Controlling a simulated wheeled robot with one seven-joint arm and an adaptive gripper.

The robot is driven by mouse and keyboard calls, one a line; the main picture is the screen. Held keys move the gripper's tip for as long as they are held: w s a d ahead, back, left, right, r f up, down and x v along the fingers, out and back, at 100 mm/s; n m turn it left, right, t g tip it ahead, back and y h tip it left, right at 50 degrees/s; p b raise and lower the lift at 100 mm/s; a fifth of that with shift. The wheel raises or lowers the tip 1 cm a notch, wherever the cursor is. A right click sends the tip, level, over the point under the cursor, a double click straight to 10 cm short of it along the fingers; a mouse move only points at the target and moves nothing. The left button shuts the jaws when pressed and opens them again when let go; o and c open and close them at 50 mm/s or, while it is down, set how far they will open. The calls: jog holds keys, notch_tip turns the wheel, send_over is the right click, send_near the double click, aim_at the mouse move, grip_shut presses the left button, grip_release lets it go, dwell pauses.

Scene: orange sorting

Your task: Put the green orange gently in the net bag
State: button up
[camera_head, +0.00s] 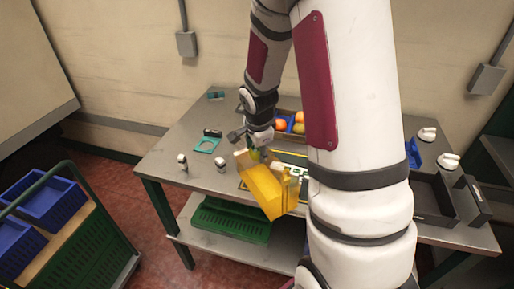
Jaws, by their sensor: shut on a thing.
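My gripper (256,150) is small in view, over the middle of the table at the end of my arm. It is shut on a small green thing, which looks like the green orange (255,155); only a sliver of it shows. A yellow, partly see-through open holder (268,192), which looks like the net bag, stands at the table's front edge just below my gripper. The green orange is at its upper rim; I cannot tell whether it is inside or above the opening.
A tray behind my gripper holds several oranges (281,125). A teal piece (207,145) and small white-topped items (221,167) lie on the table (165,152) at left. A dark tray (432,196) is at right. My arm hides the middle right. Blue crates (50,203) stand at lower left.

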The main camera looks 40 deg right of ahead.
aim_at(258, 179)
jog(key=shift+f+b, duration=0.6)
jog(key=shift+f, duration=0.35)
jog(key=shift+f, duration=0.35)
jog(key=shift+f+b, duration=1.1)
jog(key=shift+f, duration=0.3)
jog(key=o, duration=1.2)
jog(key=shift+o, duration=0.2)
jog(key=shift+r+p, duration=2)
jog(key=shift+r, duration=2)
